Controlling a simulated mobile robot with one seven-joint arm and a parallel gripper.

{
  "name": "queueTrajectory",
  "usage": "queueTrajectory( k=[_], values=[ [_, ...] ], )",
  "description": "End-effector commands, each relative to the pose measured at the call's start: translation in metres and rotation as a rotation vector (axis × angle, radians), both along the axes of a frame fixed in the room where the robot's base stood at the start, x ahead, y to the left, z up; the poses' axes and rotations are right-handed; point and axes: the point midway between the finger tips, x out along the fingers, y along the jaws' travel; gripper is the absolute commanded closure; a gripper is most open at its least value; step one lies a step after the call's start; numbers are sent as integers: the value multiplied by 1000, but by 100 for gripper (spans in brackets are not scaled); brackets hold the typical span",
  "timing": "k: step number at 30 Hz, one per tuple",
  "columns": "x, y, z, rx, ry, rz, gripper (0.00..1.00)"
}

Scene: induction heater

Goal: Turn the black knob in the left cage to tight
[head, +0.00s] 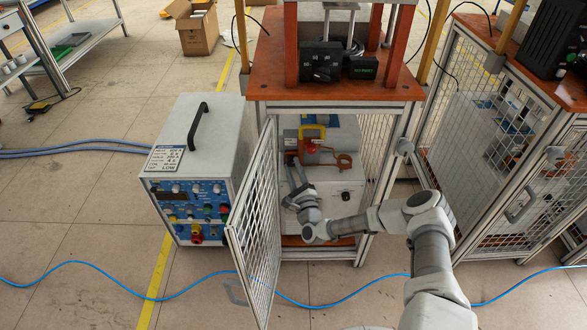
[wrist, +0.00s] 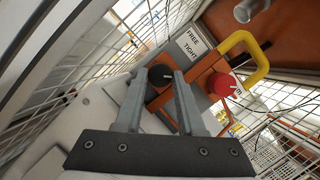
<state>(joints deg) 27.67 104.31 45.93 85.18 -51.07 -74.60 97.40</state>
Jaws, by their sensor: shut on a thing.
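The black knob (wrist: 160,73) sits on an orange block inside the left cage (head: 268,200), whose mesh door stands open. My gripper (wrist: 161,76) has one finger on each side of the knob and is shut on it. In the head view my gripper (head: 291,158) reaches into the cage from the front, and the knob cannot be made out there. A white label (wrist: 191,46) reading "FREE" and "TIGHT" is just beyond the knob. I cannot tell which word the knob points to.
A red knob (wrist: 222,85) and a yellow handle (wrist: 246,48) are close to the right of my fingers. Mesh walls enclose the space on both sides. A grey control box (head: 195,165) stands left of the open door. A blue cable (head: 90,264) crosses the floor.

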Motion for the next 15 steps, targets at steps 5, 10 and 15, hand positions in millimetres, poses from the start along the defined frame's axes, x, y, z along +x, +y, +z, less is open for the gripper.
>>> queueTrajectory(
  k=[5,10,15],
  values=[
    [1,0,0,5,1,-1,100],
    [1,0,0,5,1,-1,100],
    [0,0,0,4,1,-1,37]
  ],
)
